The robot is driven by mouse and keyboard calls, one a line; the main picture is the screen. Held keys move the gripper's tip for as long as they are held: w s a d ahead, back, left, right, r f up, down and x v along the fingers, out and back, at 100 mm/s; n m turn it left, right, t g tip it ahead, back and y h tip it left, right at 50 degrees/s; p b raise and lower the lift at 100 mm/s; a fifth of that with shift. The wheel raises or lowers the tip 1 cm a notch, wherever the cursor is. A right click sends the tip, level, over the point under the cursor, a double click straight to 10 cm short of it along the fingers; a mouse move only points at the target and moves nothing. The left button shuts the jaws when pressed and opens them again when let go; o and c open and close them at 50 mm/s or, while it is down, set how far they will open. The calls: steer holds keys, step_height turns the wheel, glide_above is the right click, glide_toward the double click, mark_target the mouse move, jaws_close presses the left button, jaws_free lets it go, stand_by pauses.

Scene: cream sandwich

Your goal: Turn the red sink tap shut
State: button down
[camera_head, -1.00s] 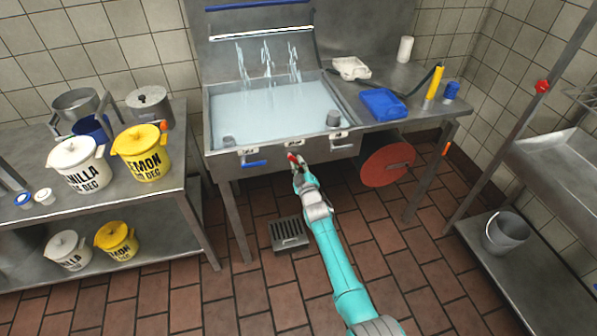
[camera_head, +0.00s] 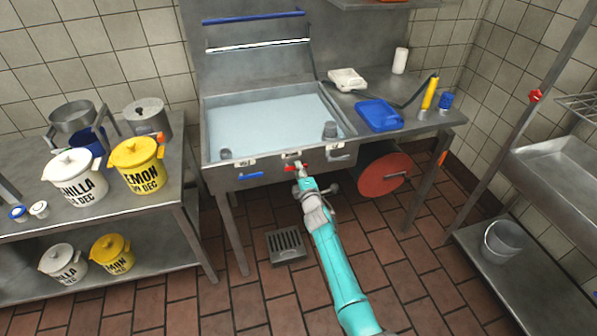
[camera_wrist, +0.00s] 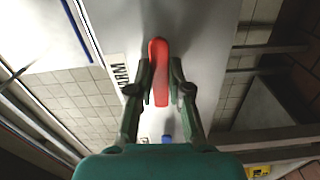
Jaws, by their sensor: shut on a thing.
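The red sink tap (camera_head: 291,169) is a lever on the front face of the steel sink (camera_head: 213,139), under the middle label. It lies crosswise, roughly along the sink front. My gripper (camera_head: 302,175) reaches it from the front and partly covers it. In the wrist view the red lever (camera_wrist: 158,72) stands between the two fingers of my gripper (camera_wrist: 162,85), which are shut on it. The sink holds pale water (camera_head: 270,117) with a smooth surface, and no jets show above it.
A blue lever (camera_head: 251,175) sits left of the red tap and a grey lever (camera_head: 340,157) right. A red disc (camera_head: 384,174) stands below the counter at right. A floor drain (camera_head: 286,245) lies below. Lidded buckets (camera_head: 136,165) stand on the left table.

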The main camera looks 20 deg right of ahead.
steer(key=shift+r+n, duration=0.15)
steer(key=shift+n, duration=0.25)
steer(key=c, duration=1.1)
jaws_free()
